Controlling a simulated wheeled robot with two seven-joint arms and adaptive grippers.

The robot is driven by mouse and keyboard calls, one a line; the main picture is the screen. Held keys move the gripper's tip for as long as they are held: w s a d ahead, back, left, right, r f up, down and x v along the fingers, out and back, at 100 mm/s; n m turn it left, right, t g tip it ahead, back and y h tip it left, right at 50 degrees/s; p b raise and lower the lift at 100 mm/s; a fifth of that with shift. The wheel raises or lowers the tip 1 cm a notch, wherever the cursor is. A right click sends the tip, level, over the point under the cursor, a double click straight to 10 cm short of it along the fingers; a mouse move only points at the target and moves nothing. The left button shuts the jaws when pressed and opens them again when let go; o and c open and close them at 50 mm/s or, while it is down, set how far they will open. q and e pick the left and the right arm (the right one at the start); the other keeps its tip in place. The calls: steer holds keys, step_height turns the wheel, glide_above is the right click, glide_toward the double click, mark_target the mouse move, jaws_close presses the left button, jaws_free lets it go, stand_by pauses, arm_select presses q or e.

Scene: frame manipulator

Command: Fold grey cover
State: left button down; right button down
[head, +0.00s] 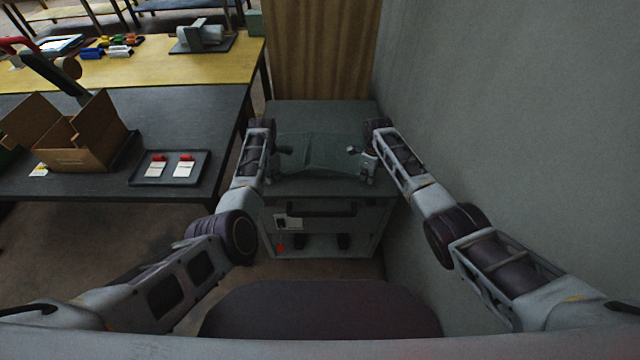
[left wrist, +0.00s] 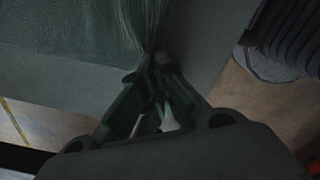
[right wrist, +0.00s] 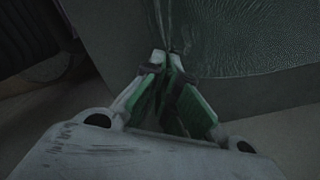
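The grey cover (head: 310,152) lies on top of the grey cabinet, a thin, slightly see-through sheet with a raised crease near its middle. My left gripper (head: 272,176) is at the cover's near left corner. In the left wrist view its fingers (left wrist: 158,62) close on gathered cloth, and the cover (left wrist: 75,30) spreads to the upper left. My right gripper (head: 368,176) is at the near right corner. In the right wrist view its fingers (right wrist: 167,62) pinch the cloth, and the cover (right wrist: 240,35) spreads to the upper right.
The cabinet (head: 325,245) has a handle bar, a tag and a red item on its front. A grey wall (head: 510,110) stands close on the right. A dark table (head: 190,110) on the left holds a cardboard box (head: 85,140) and a tray (head: 140,180).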

arm_select(q)
steer(key=shift+a, duration=0.1)
arm_select(e)
steer(key=shift+d, duration=0.15)
